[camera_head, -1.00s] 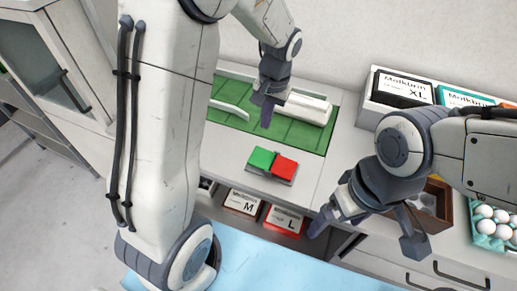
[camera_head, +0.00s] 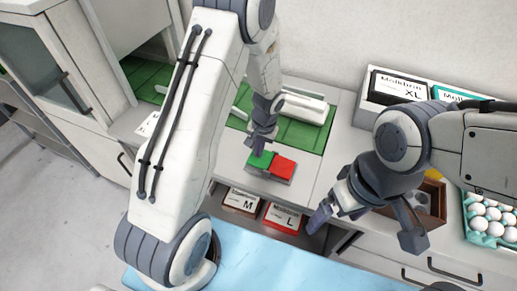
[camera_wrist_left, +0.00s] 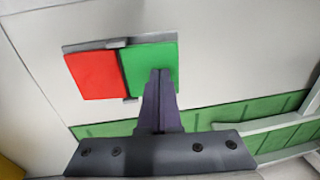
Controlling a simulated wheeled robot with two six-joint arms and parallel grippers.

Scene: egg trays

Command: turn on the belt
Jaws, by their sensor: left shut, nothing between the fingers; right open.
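The switch box has a green button (camera_head: 260,158) and a red button (camera_head: 284,167), on the counter in front of the green belt (camera_head: 301,133). In the left wrist view the green button (camera_wrist_left: 140,57) is right of the red button (camera_wrist_left: 95,75). My left gripper (camera_head: 257,146) is shut and empty, pointing down. Its fingertips overlap the green button's edge in both views; I cannot tell whether they touch it. My right gripper (camera_head: 366,230) is open and empty, over the counter front to the right.
Cartons marked M (camera_head: 242,199) and L (camera_head: 283,217) sit below the counter. A box marked XL (camera_head: 399,87) stands at the back right. A tray of white eggs (camera_head: 478,238) and a brown box (camera_head: 435,199) are at the right.

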